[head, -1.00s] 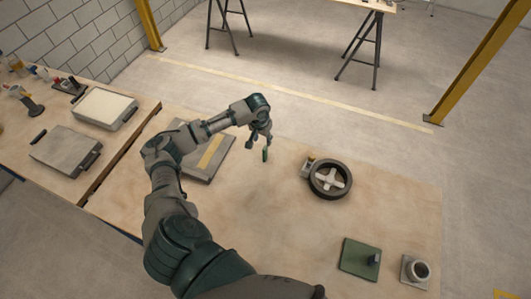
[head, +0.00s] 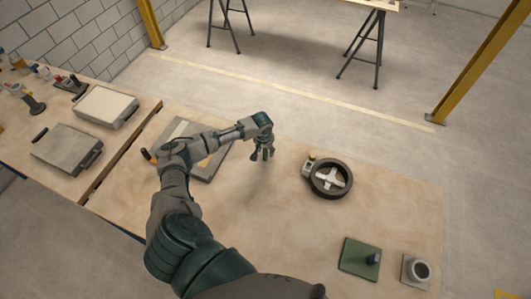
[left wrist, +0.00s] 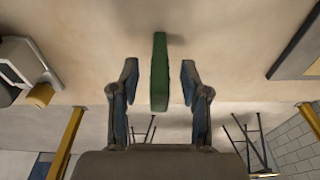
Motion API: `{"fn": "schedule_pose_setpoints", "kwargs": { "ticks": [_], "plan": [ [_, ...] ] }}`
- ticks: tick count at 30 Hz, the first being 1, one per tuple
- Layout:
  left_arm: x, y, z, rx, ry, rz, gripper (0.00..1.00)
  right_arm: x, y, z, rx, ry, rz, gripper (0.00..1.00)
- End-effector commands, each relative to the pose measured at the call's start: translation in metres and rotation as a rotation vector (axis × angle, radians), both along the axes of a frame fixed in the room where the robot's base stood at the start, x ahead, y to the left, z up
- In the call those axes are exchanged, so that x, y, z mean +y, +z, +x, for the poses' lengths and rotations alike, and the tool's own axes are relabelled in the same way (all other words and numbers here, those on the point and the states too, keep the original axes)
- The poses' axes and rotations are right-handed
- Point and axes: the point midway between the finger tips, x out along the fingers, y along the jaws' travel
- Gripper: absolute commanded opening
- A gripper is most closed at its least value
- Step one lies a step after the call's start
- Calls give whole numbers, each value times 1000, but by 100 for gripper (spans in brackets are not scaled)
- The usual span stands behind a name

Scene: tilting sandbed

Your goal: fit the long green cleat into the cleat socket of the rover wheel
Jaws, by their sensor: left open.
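The long green cleat (left wrist: 160,72) stands out between the two fingers of my left gripper (left wrist: 157,84) in the left wrist view. The fingers are open, with a gap on each side of the cleat. In the head view my left gripper (head: 262,154) is low over the middle of the table, its fingers mostly hiding the cleat. The rover wheel (head: 318,187), a dark ring with pale spokes, lies to the right of the gripper. Its cleat socket cannot be made out clearly. My right gripper is not in view.
A small grey block with a yellow knob (head: 309,160) sits at the wheel's upper left. A grey panel (head: 217,165) lies left of the gripper, partly behind my arm. A green plate (head: 355,262) and a grey ring on a base (head: 418,272) are at the front right.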

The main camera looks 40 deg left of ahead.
Motion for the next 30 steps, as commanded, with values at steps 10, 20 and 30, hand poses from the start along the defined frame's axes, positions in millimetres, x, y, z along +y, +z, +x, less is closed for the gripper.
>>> {"fn": "schedule_pose_setpoints", "kwargs": {
  "ticks": [10, 20, 30],
  "plan": [
    [0, 0, 0, 1, 0, 0, 0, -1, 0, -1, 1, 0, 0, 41],
    [0, 5, 0, 0, 0, -1, 0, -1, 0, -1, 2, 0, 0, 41],
    [-5, 36, -11, 2, -3, 0, 0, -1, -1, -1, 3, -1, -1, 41]
  ]
}}
